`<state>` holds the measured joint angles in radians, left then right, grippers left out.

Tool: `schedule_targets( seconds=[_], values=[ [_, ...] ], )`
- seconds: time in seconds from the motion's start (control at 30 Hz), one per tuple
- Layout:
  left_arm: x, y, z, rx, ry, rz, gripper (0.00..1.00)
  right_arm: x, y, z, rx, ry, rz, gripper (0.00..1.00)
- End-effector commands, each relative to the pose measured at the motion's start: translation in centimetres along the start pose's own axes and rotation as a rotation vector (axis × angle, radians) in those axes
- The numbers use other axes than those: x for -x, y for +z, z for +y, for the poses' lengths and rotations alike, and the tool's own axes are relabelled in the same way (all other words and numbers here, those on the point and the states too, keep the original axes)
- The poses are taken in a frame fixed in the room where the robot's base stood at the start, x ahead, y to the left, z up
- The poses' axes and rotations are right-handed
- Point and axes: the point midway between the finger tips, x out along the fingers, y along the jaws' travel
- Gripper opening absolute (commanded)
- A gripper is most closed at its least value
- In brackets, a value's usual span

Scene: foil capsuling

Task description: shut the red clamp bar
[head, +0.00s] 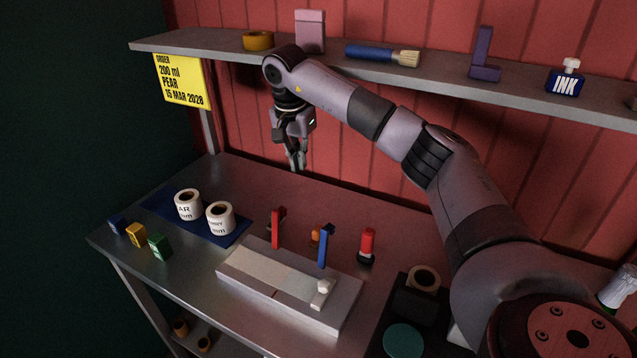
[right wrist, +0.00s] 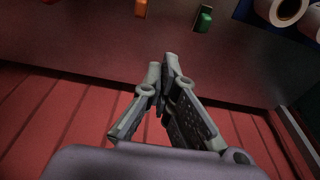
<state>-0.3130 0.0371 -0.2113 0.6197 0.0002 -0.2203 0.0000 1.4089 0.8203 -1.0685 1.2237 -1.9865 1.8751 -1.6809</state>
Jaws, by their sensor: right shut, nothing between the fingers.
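The red clamp bar (head: 277,229) stands upright at the back edge of a pale jig (head: 236,274) on the bench. A blue bar (head: 325,246) also stands upright on the jig, to the right of it. My right gripper (head: 299,167) hangs in the air above the back of the bench, pointing down, beyond the red bar and apart from it. Its fingers are closed and empty, as the right wrist view shows (right wrist: 164,78). The red bar does not show in the right wrist view. My left gripper is in neither view.
Two label rolls (head: 187,204) sit on a blue mat (head: 160,205) at left, near small coloured blocks (head: 159,246). A shelf (head: 225,49) with several items overhangs the back. The bench's back left is clear.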

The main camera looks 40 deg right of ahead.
Motion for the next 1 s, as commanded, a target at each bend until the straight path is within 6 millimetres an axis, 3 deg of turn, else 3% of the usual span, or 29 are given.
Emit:
schedule_targets(
  seconds=[0.07,0.33,0.43,0.53,0.73,1.0],
  values=[
    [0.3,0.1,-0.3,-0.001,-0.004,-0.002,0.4,-0.7,0.0,0.1,-0.002,0.005,-0.002,0.0],
    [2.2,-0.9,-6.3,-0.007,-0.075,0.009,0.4,-5.7,0.0,0.2,-0.002,0.007,-0.004,0.0],
    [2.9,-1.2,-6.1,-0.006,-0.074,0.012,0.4,-7.8,0.0,0.2,-0.003,0.006,-0.003,0.0],
    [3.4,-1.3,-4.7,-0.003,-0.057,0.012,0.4,-9.8,0.0,0.2,-0.002,0.006,-0.004,0.0],
    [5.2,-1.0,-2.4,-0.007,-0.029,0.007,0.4,-8.5,2.8,0.0,0.002,0.0,-0.002,0.0],
    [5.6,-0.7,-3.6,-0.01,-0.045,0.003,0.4,-8.5,3.8,0.0,-0.002,0.0,-0.002,0.0]
  ],
)
